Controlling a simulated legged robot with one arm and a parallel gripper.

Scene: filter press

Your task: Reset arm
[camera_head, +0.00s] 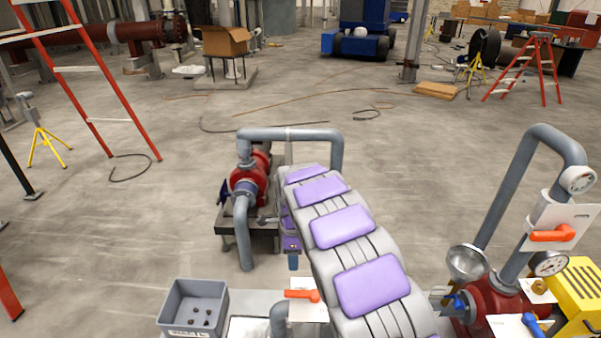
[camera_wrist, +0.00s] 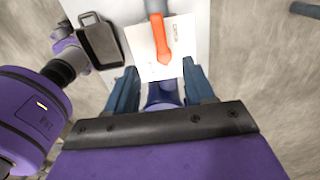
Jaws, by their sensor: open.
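My gripper (camera_wrist: 160,70) is open, with its two blue fingers apart on either side of the wrist view. Nothing shows held between them. In front of it are a white card (camera_wrist: 145,52) with small print and an orange valve handle (camera_wrist: 159,38) on a grey pipe. In the head view, my grey and purple arm reaches forward and bends down, and its blue end (camera_head: 293,262) hangs above an orange handle (camera_head: 303,295). The fingers are too small there to make out. I cannot tell from these views how far the fingertips are from the card.
A grey bin (camera_head: 193,310) with several small dark pieces stands at bottom left. A red pump (camera_head: 250,178) with a grey pipe is close left of my arm. A gauged pipe with another orange handle (camera_head: 552,236) and a yellow box (camera_head: 580,297) stand right. Open floor lies beyond.

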